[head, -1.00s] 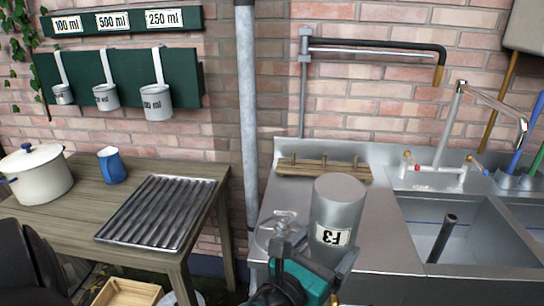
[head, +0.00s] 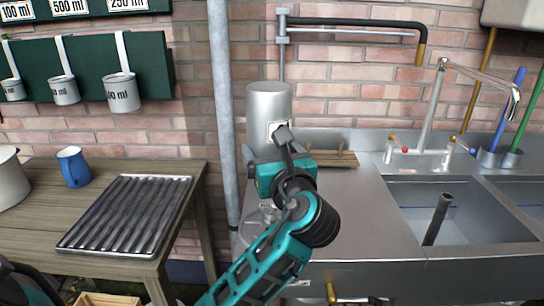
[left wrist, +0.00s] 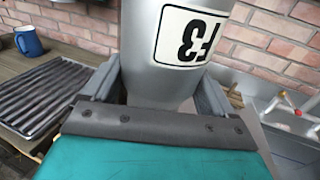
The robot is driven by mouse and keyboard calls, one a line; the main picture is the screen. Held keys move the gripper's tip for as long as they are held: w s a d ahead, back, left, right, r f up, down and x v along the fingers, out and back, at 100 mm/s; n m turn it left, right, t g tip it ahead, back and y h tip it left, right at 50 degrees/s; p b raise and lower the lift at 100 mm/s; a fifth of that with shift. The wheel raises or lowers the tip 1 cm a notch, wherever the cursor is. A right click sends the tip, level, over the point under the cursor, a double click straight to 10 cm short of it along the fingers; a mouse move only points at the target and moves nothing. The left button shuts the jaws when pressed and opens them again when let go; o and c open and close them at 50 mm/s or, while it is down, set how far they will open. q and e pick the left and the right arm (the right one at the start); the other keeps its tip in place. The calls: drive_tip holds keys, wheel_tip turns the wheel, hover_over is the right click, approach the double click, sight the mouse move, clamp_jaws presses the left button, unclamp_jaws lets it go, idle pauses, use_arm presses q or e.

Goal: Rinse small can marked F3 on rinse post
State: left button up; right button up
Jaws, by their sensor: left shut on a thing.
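The small can (head: 268,103) is a grey metal cylinder with a white F3 label. My left gripper (head: 268,146) is shut around its lower part and holds it raised in front of the brick wall. In the left wrist view the can (left wrist: 150,60) sits between the two fingers, and its label reads upside down. Its lower end is hidden by the gripper. A round metal fitting (head: 252,229) on the left end of the steel counter is partly hidden by my arm; I cannot tell whether it is the rinse post. My right gripper is not in view.
A wooden peg rack (head: 335,160) lies at the back of the steel counter, behind the gripper. A vertical pipe (head: 222,110) stands left of the can. The sink (head: 408,200) with its tap (head: 431,105) is right. A ribbed tray (head: 125,215) lies on the wooden table.

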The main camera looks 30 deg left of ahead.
use_arm(q)
drive_tip(key=shift+f+b, duration=4.05)
drive_tip(key=shift+f, duration=1)
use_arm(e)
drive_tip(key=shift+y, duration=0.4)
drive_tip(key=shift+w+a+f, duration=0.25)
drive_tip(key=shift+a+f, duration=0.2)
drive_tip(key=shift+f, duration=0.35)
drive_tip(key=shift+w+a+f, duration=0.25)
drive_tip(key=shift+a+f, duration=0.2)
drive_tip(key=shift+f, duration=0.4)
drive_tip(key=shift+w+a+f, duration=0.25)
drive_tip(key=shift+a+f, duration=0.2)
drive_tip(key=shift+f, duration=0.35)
use_arm(q)
drive_tip(key=shift+f, duration=0.85)
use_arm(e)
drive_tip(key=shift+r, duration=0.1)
